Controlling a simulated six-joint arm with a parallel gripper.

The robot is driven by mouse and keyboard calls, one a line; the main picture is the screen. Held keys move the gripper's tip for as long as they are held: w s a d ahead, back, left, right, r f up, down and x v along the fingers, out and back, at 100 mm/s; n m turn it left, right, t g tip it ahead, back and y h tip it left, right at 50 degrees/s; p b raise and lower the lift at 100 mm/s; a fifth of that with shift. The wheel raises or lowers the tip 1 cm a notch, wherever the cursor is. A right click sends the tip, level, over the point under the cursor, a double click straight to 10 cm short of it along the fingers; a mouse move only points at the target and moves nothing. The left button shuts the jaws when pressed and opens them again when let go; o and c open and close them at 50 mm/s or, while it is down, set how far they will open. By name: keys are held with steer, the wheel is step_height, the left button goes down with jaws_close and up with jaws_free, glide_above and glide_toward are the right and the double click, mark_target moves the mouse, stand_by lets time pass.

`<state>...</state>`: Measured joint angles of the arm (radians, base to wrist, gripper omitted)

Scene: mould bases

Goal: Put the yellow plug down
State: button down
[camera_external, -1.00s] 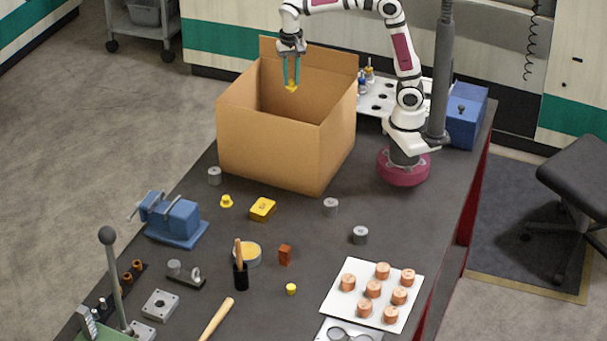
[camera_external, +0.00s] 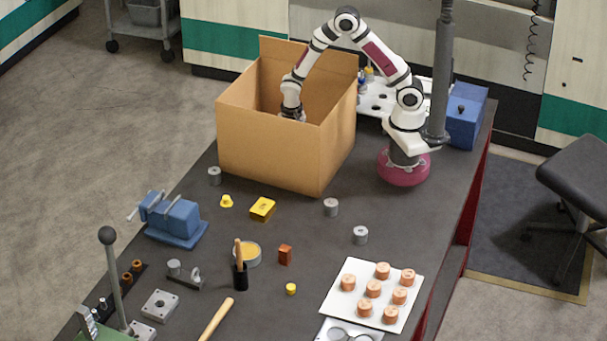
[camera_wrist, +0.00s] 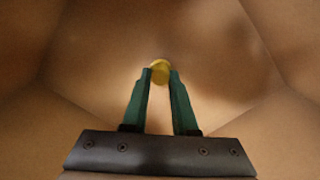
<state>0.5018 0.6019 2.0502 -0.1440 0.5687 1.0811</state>
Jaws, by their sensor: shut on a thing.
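The yellow plug (camera_wrist: 160,72) shows between my gripper's green fingertips in the wrist view. My gripper (camera_wrist: 160,80) is shut on it. The large open cardboard box (camera_external: 268,150) stands on the bench. My arm reaches over its rim, and my fingers and the plug are hidden behind the front wall in the external view. The wrist view shows the box's brown floor and inner walls around the plug. I cannot tell whether the plug touches the floor.
Left of and in front of the box stand a grey cylinder (camera_external: 214,175), a small yellow piece (camera_external: 226,201) and a yellow block (camera_external: 263,209). A blue vise (camera_external: 175,220) is at the left. A white plate (camera_external: 340,303) with copper pieces lies at the front right.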

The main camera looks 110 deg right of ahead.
steer(key=shift+f, duration=0.85)
steer(key=c, duration=0.7)
jaws_free()
steer(key=shift+f, duration=0.1)
step_height(320, 180, up, 12)
steer(key=shift+r, duration=0.2)
steer(key=shift+o, duration=0.5)
